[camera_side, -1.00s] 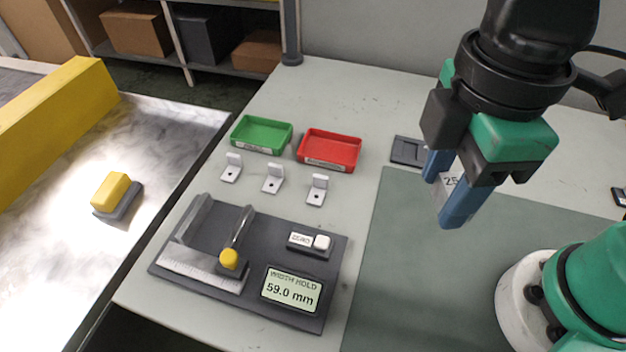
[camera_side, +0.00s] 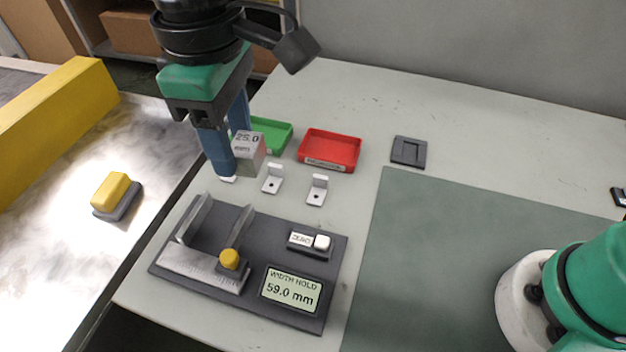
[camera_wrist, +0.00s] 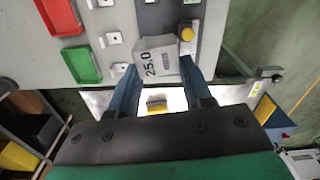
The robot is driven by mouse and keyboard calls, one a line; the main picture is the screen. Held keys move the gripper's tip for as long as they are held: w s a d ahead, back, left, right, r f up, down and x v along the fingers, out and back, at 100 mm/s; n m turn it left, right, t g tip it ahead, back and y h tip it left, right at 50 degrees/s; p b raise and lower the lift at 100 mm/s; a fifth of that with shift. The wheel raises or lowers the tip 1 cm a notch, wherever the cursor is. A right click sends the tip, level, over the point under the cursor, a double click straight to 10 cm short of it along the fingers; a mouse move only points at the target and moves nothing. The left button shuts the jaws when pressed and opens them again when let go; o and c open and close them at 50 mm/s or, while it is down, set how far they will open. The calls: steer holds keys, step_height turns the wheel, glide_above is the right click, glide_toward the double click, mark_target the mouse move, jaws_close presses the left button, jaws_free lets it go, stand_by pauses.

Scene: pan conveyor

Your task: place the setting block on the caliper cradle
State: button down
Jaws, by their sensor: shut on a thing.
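My gripper (camera_side: 230,145) is shut on the setting block (camera_side: 248,156), a grey block marked 25.0 mm. The block also shows between the blue fingers in the wrist view (camera_wrist: 157,60). My gripper holds it in the air, above and behind the caliper cradle in the side view. The caliper cradle (camera_side: 213,222) is the space between two upright jaws on a dark base plate (camera_side: 262,238). It looks empty. The jaw with the yellow knob (camera_side: 229,259) stands apart from the other jaw. The display (camera_side: 291,289) reads WIDTH HOLD 59.0 mm.
A green tray (camera_side: 273,134), partly hidden by my gripper, and a red tray (camera_side: 329,150) stand behind small white brackets (camera_side: 317,190). A dark holder (camera_side: 408,151) lies to the right. A yellow-topped part (camera_side: 112,191) sits on the conveyor at left. The green mat (camera_side: 430,250) is clear.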

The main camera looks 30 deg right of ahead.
steer(key=m, duration=0.1)
glide_above(214, 227)
step_height(214, 227, down, 8)
step_height(214, 227, down, 8)
steer(key=shift+f, duration=0.15)
steer(key=shift+f, duration=0.2)
steer(key=shift+c, duration=1.9)
jaws_free()
